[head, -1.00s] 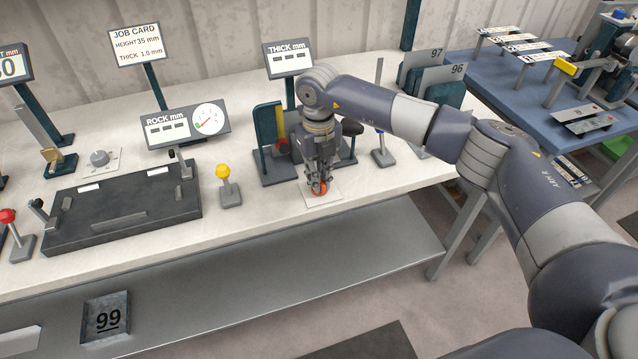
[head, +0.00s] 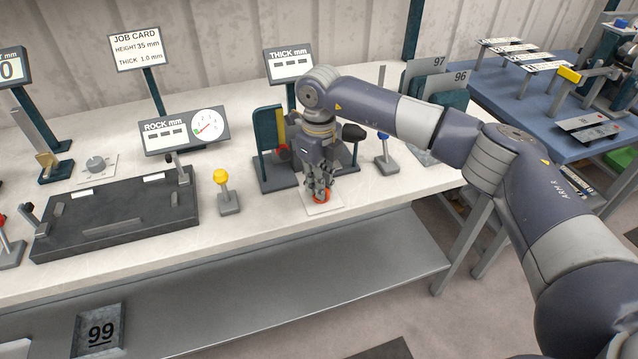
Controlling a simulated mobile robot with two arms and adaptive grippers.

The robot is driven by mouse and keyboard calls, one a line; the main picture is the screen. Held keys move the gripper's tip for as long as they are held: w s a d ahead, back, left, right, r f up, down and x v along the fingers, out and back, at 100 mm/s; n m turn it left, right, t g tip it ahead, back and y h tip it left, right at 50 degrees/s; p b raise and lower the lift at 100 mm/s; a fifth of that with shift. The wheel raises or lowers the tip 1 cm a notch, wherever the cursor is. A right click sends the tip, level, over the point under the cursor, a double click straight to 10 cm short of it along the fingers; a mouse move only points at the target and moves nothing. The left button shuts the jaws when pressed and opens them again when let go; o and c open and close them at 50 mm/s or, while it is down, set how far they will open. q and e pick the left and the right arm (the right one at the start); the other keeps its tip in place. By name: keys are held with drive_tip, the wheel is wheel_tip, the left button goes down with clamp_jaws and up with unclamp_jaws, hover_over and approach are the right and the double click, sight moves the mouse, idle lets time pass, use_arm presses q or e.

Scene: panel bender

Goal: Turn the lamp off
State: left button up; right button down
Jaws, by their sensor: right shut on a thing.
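A small orange-red round thing (head: 321,200), which looks like a knob, sits on a white square plate (head: 309,208) near the bench's front edge. My right gripper (head: 320,192) points down over it and is shut on it. The fingers hide much of the orange thing. I cannot make out a lamp or whether one is lit. My left gripper is not in view.
A gauge stand (head: 268,140) is just behind my right gripper. A yellow-knobbed lever (head: 222,178) stands to its left and a blue-knobbed lever (head: 384,140) to its right. A dark fixture (head: 115,215) fills the bench's left part.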

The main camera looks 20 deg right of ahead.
drive_tip(key=c, duration=1.7)
unclamp_jaws()
wheel_tip(320, 180, up, 12)
drive_tip(key=shift+r, duration=0.1)
